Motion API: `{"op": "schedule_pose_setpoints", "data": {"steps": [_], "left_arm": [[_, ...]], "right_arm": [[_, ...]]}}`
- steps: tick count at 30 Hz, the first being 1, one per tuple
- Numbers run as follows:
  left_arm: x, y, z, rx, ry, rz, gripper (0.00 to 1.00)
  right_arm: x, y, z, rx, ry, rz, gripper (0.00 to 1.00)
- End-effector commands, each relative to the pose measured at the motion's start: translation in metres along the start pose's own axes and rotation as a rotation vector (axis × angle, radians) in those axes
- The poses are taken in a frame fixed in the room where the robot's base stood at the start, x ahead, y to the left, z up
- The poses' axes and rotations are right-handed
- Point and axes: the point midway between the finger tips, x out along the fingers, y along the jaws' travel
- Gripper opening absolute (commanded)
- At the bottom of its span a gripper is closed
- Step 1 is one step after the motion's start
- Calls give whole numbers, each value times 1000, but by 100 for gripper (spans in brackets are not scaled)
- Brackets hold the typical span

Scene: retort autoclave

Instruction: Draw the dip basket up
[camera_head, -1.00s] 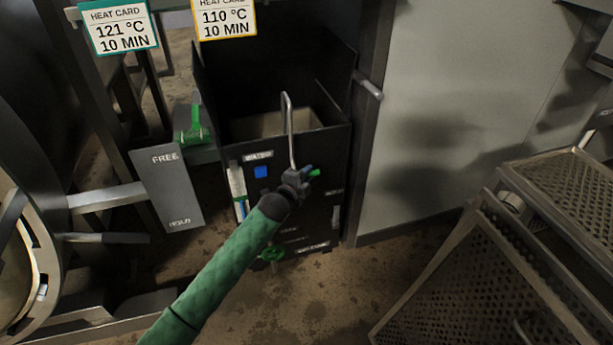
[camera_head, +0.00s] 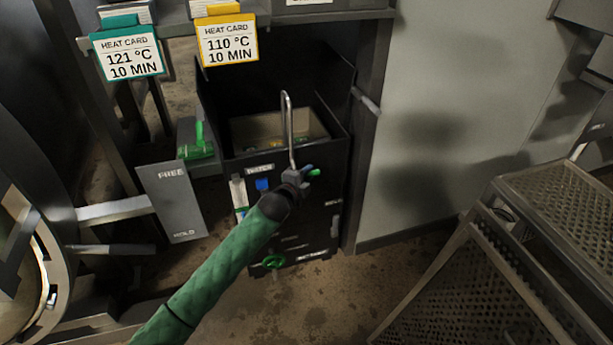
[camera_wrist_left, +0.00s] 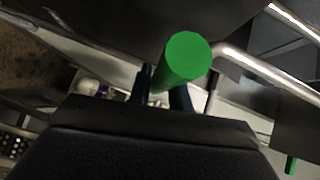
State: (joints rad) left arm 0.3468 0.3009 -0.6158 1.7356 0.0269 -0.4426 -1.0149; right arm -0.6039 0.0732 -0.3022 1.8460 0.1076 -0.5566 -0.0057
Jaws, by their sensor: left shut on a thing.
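The dip basket (camera_head: 255,130) shows as a pale box inside the dark open tank (camera_head: 310,155) marked WATER, with small coloured items at its bottom. A bent metal rod (camera_head: 290,130) rises from inside the tank, hooks over and comes down to my left gripper (camera_head: 305,178) in front of the tank. The gripper is shut on the green handle (camera_head: 314,173) at the rod's end. In the left wrist view the round green handle end (camera_wrist_left: 188,55) sits between the fingers, with the rod (camera_wrist_left: 250,65) running right. My right gripper is out of view.
A FREE/HOLD plate (camera_head: 172,205) and a green lever (camera_head: 198,145) are left of the tank. Two heat cards (camera_head: 228,42) hang above. A grey wall panel (camera_head: 460,120) and perforated metal trays (camera_head: 560,200) are at the right. A green valve (camera_head: 273,262) is low on the tank.

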Motion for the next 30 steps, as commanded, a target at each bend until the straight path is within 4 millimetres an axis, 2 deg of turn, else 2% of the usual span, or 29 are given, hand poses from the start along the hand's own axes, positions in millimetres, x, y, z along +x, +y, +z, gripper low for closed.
{"op": "schedule_pose_setpoints", "data": {"steps": [1,15,16,19,30], "left_arm": [[0,-9,0,2,0,-8,0],[0,-14,0,2,0,-11,0],[0,-14,0,2,1,-11,24],[0,-13,0,1,1,-10,41],[-2,-8,0,0,0,-3,41]], "right_arm": [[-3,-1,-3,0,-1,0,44],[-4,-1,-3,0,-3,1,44],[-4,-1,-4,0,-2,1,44],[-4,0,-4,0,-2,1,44],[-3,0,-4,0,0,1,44]]}}
